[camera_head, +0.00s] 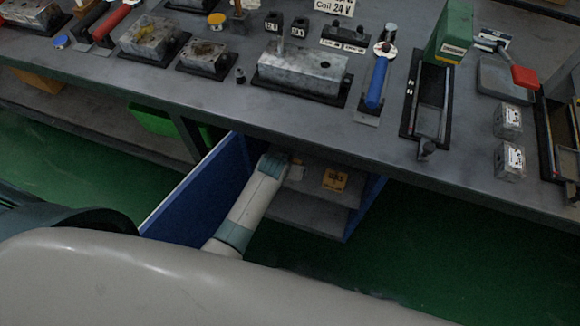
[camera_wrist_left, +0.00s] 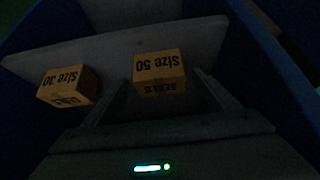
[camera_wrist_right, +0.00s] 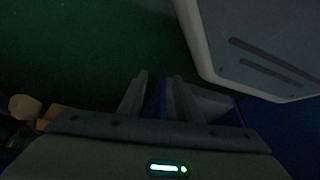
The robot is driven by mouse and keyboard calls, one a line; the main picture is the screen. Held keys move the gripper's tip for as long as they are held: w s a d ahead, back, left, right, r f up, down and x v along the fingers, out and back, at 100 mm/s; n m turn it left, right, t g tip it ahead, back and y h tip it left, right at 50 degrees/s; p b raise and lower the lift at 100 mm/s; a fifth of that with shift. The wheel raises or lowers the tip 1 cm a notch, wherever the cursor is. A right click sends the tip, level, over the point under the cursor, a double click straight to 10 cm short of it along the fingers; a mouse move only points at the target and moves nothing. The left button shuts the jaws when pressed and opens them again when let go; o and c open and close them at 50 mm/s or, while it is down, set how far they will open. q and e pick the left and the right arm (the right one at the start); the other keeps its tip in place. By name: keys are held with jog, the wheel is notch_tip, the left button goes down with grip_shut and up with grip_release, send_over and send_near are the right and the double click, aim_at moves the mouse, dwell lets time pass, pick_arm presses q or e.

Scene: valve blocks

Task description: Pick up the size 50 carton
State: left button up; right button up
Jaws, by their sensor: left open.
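In the left wrist view, the size 50 carton (camera_wrist_left: 159,71) is an orange-yellow box with upside-down black lettering on a shelf. It lies ahead of my left gripper (camera_wrist_left: 163,85), between the lines of its open, empty fingers. The size 30 carton (camera_wrist_left: 68,86) is apart from it, to the left. In the head view, one yellow carton (camera_head: 335,180) shows on the shelf under the bench; its label is too small to read. My arm reaching into the cabinet covers part of the shelf. In the right wrist view, my right gripper (camera_wrist_right: 160,82) is empty, with a narrow gap between its fingers.
The grey bench (camera_head: 215,92) overhangs the shelf and carries valve blocks, tools and a green box (camera_head: 451,34). A blue cabinet panel (camera_head: 200,187) stands left of my arm; a lower shelf (camera_head: 310,215) lies underneath. Green floor is open at the right.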

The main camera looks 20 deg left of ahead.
pick_arm(q)
jog(key=shift+x, duration=0.85)
jog(key=shift+w+f, duration=0.1)
jog(key=shift+f, duration=0.1)
pick_arm(e)
jog(key=shift+d, duration=0.95)
pick_arm(q)
jog(key=shift+c, duration=0.5)
pick_arm(e)
jog(key=shift+a, duration=0.1)
pick_arm(q)
jog(key=c, duration=1)
jog(key=shift+c, duration=0.2)
pick_arm(e)
jog(key=shift+s+a+f, duration=0.1)
jog(key=shift+s+a, duration=0.05)
jog(key=shift+a, duration=0.4)
